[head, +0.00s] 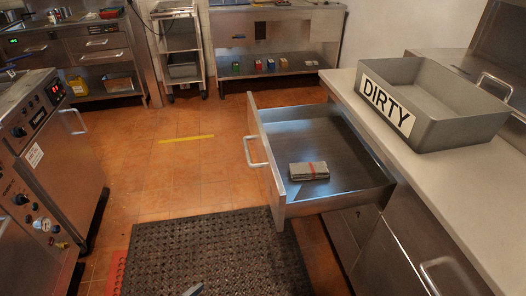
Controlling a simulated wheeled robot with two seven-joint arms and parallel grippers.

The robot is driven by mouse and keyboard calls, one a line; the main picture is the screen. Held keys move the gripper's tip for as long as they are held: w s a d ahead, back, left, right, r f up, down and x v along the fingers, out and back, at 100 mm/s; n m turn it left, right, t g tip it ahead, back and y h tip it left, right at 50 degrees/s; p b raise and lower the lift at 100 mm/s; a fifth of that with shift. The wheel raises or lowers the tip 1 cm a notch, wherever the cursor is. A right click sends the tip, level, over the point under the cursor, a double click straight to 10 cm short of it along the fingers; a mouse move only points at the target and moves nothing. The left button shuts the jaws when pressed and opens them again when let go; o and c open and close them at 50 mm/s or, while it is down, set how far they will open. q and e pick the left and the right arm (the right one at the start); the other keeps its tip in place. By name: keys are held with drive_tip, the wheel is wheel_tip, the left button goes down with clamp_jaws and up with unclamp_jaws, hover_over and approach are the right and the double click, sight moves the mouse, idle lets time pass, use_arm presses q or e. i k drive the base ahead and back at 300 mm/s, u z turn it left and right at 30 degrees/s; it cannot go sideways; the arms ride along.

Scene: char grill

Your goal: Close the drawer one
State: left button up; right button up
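A steel drawer (333,148) stands pulled out from under the white counter on the right. Its front panel (264,154) faces left and carries a bar handle (254,152). A small banded bundle (309,171) lies inside, near the front panel. A small grey tip (194,289) shows at the bottom edge, over the mat and well apart from the drawer. It looks like the end of my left gripper, but too little shows to tell whether it is open. My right gripper is not in view.
A grey bin labelled DIRTY (440,108) sits on the white counter (402,150). A dark perforated mat (215,255) covers the floor before the drawer. A steel appliance (55,150) stands at left. Tiled floor (165,170) between is clear. A cart (180,50) and shelves stand behind.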

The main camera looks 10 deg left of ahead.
sight(281, 137)
drive_tip(key=z, duration=0.05)
drive_tip(key=k, duration=1.1)
drive_tip(key=u, duration=0.9)
drive_tip(key=i, duration=0.8)
drive_tip(key=z, duration=0.95)
drive_tip(key=i, duration=1)
drive_tip(key=z, duration=0.3)
